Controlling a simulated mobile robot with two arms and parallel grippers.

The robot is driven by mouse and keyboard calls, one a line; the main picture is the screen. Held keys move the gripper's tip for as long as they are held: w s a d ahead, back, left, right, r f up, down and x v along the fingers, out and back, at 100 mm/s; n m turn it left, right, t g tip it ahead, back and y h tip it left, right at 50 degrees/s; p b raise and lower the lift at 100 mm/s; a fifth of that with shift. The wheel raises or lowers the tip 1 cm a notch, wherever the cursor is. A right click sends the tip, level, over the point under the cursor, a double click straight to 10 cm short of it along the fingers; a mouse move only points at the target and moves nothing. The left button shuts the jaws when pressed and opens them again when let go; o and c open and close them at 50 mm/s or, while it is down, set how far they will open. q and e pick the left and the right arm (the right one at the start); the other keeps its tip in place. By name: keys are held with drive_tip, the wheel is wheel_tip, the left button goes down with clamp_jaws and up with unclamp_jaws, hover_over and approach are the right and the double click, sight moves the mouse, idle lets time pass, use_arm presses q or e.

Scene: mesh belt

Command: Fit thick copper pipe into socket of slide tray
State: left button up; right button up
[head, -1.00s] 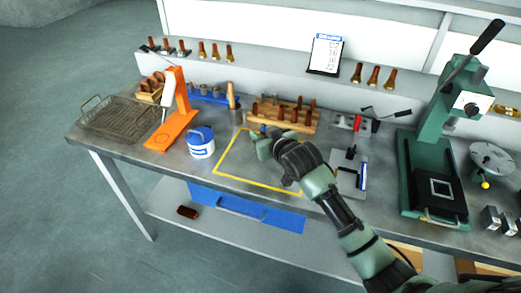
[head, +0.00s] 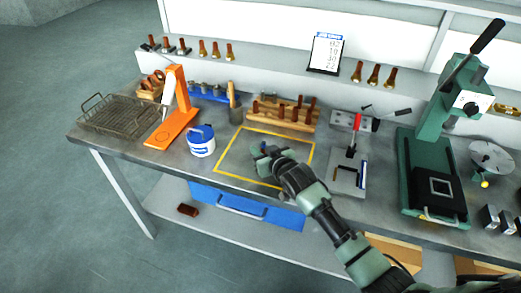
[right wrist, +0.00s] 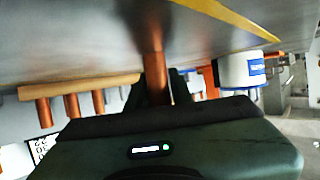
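My right gripper (head: 265,153) is over the yellow outlined area of the bench, in front of a wooden block (head: 290,126) with several copper pipes upright in it. In the right wrist view a thick copper pipe (right wrist: 155,72) stands between the fingers, which look closed around it. That view is upside down, with the bench top along its upper edge. The pipe's far end is near the bench; I cannot tell whether it touches. The pipe is hidden by the gripper in the head view. I cannot clearly tell which item is the slide tray. My left gripper is out of view.
A blue-and-white tub (head: 201,146) and an orange stand (head: 170,130) are left of the gripper. A wire basket (head: 118,116) is farther left. A clamp plate (head: 347,178) and a green press (head: 432,180) are on the right. The outlined area is otherwise clear.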

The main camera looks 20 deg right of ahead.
drive_tip(key=shift+o, duration=1.2)
